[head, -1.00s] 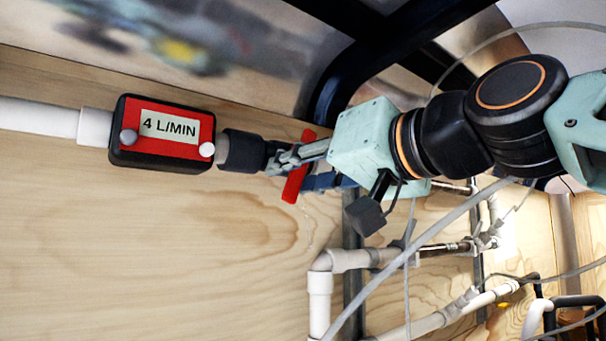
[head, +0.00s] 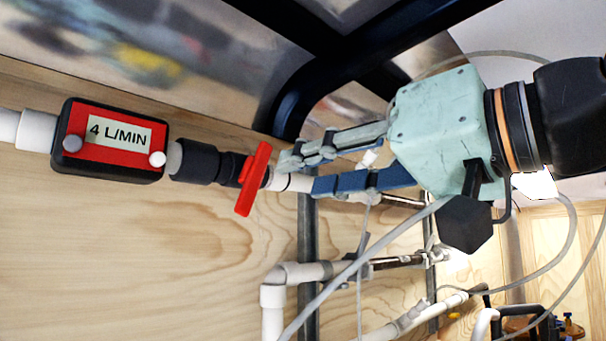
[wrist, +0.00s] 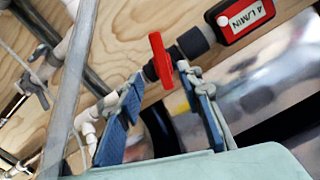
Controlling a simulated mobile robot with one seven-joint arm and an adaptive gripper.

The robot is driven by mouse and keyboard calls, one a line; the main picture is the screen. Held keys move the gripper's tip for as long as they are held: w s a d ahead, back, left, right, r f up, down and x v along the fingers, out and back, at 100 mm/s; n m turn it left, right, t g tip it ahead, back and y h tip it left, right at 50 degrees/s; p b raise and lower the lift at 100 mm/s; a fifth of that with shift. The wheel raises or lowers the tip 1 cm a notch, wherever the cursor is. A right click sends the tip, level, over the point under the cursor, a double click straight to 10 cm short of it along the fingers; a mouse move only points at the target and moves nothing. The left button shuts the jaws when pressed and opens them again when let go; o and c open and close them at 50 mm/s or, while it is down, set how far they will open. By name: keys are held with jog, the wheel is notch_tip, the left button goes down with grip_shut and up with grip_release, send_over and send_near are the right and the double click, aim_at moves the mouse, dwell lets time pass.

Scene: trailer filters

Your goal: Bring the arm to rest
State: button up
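My gripper (head: 300,173) is open in the head view, its grey and blue fingers apart and pointing left. The red valve handle (head: 253,179) stands just left of the fingertips, with a small gap visible. In the wrist view my gripper (wrist: 160,76) also shows spread fingers, and the red handle (wrist: 160,60) lies beyond and between the tips, not gripped. The handle sits crosswise on the pipe, beside a black fitting (head: 200,162).
A red and black box labelled "4 L/MIN" (head: 110,140) is in line on the pipe. White elbow pipes (head: 275,290) and a grey hose (head: 370,262) run below my gripper. A black frame bar (head: 290,100) and shiny metal panel (head: 150,60) are above. Bare plywood lies at lower left.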

dwell(0.4)
jog(key=w+d+f+m+h, duration=0.1)
jog(key=w+f+h, duration=0.15)
jog(key=f, duration=0.55)
jog(key=w+f+m+h, duration=0.1)
jog(key=f+h, duration=0.2)
jog(key=f, duration=0.6)
jog(key=s+d+f+m+g+h, duration=0.1)
jog(key=d+f, duration=0.3)
jog(key=f, duration=0.7)
jog(key=s+d+f+m+g+h, duration=0.1)
jog(key=s+d+f+g+h, duration=0.2)
jog(key=f, duration=0.8)
jog(key=s+d+f+m+g+h+p, duration=0.1)
jog(key=s+d+f+g+h, duration=0.1)
jog(key=d+f+h, duration=0.2)
jog(key=d+f, duration=0.3)
jog(key=f, duration=0.4)
jog(key=shift+s+m, duration=0.15)
jog(key=shift+m, duration=0.25)
jog(key=shift+a+r, duration=0.1)
jog(key=shift+a, duration=0.05)
